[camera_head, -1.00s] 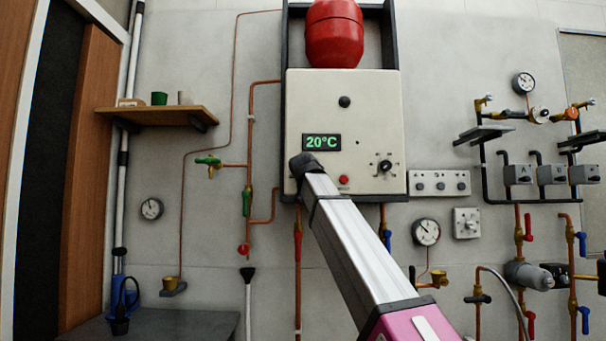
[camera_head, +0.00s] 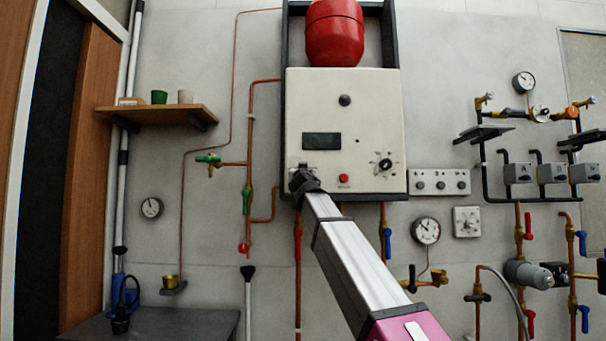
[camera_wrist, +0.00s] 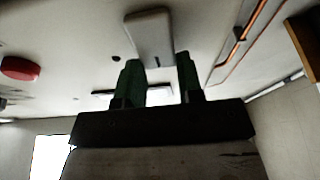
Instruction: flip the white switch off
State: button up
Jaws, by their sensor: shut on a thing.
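The white switch (camera_wrist: 150,35) shows in the wrist view as a pale, rounded lever on the boiler's light front. My gripper's (camera_wrist: 160,68) two dark green fingers stand on either side of its near end and are shut on it. In the head view my gripper (camera_head: 304,181) is at the lower left of the cream boiler panel (camera_head: 370,115), below the display (camera_head: 321,141), and hides the switch there. The display is dark and shows no digits.
On the panel are a red button (camera_head: 343,178) and a black dial (camera_head: 384,165), right of my gripper. A red tank (camera_head: 334,35) sits above. Copper pipes with valves run left of and below the boiler. A wooden shelf (camera_head: 150,114) is at left.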

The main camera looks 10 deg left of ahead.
dwell(0.3)
jog(key=o, duration=0.9)
jog(key=shift+o, duration=0.2)
jog(key=v, duration=1.1)
jog(key=shift+w+f, duration=0.1)
